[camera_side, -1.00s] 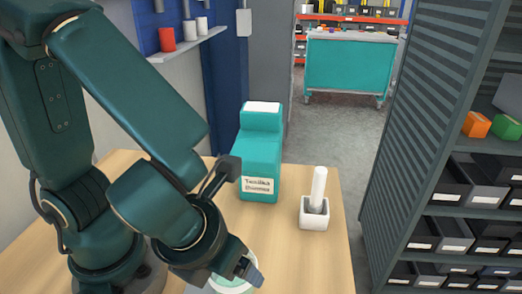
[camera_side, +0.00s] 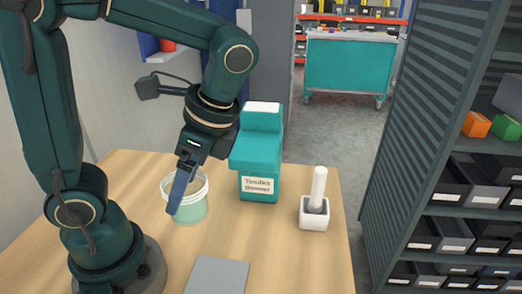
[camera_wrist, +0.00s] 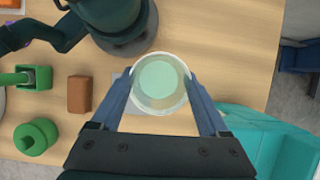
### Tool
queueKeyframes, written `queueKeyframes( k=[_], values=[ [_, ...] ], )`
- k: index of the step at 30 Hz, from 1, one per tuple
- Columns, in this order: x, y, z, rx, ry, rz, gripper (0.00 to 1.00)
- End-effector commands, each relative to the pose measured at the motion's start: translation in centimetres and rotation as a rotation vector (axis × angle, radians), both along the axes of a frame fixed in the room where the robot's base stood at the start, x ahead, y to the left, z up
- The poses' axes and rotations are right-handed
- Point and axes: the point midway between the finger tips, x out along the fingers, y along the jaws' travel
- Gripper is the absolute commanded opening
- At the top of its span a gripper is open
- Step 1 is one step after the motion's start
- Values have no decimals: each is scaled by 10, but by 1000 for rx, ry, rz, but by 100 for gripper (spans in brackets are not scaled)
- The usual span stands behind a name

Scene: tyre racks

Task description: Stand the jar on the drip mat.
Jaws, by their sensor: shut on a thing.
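The jar (camera_side: 193,210) is a pale green, see-through pot with a white rim. It is upright in my gripper (camera_side: 184,195), left of centre in the side view. In the wrist view the jar (camera_wrist: 160,85) sits between the two blue fingers of my gripper (camera_wrist: 161,78), which press on its opposite sides. The drip mat, a flat grey square (camera_side: 217,276), lies bare on the table at the front in the side view. In the wrist view only a bit of the mat (camera_wrist: 117,85) shows beside the jar. I cannot tell exactly how high the jar's base is.
A teal machine (camera_side: 259,165) stands close right of my gripper. A white square holder (camera_side: 314,218) with an upright rod is farther right. In the wrist view a brown block (camera_wrist: 79,94), a green cup (camera_wrist: 38,78) and a green stepped piece (camera_wrist: 36,137) are at left.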

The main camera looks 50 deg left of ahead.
Motion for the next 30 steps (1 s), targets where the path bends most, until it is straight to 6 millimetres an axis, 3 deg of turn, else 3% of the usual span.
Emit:
queueKeyframes(
  k=[6,14,17,30],
  values=[
    [4,25,9,-19,-17,267,0],
    [3,35,8,-19,-23,360,0],
    [2,24,0,-19,-21,358,0],
    [-7,-58,-49,-16,-19,356,0]
  ],
)
